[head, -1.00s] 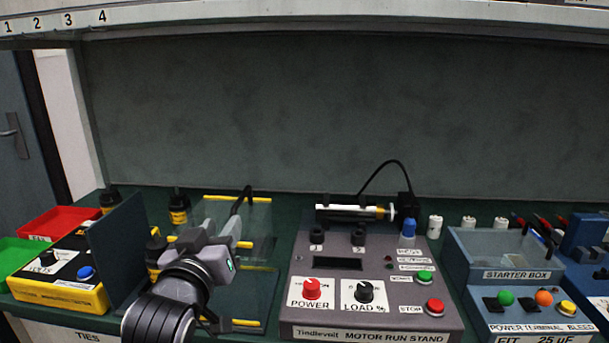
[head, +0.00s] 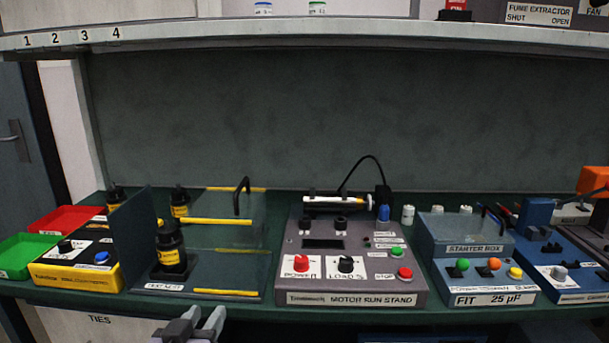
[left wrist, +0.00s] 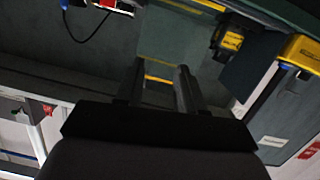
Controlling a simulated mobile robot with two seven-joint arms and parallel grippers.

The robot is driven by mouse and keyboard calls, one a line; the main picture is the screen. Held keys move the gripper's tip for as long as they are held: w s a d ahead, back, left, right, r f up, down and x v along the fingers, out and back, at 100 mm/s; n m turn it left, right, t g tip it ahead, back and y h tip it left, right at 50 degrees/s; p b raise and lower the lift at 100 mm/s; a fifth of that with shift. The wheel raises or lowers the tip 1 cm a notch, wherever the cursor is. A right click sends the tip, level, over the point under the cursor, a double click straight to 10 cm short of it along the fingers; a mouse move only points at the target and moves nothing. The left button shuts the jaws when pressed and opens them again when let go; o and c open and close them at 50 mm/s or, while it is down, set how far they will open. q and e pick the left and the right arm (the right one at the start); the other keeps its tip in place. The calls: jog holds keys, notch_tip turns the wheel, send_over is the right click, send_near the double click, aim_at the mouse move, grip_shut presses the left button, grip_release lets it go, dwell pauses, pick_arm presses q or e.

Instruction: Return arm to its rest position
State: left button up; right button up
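My left gripper (head: 205,322) shows at the bottom edge of the head view, below the front edge of the bench. Its two fingers are apart and nothing shows between them. The left wrist view also shows its two dark fingers (left wrist: 160,88) spread with a gap and no object held. The rest of my left arm is out of the head view. My right gripper is in neither view.
The green bench (head: 440,312) carries the motor run stand (head: 350,299), the starter box (head: 465,236), a yellow meter box (head: 75,277) and black bottles (head: 170,250) beside clear screens. Red (head: 62,218) and green trays (head: 22,254) sit at the left.

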pick_arm(q)
jog(key=s+a+f+m+g+p, duration=0.1)
jog(key=s+f+g, duration=0.4)
jog(key=s+f, duration=1.7)
jog(key=shift+a+f+m+h, duration=0.4)
jog(key=shift+a+m, duration=0.4)
jog(key=shift+a, duration=0.4)
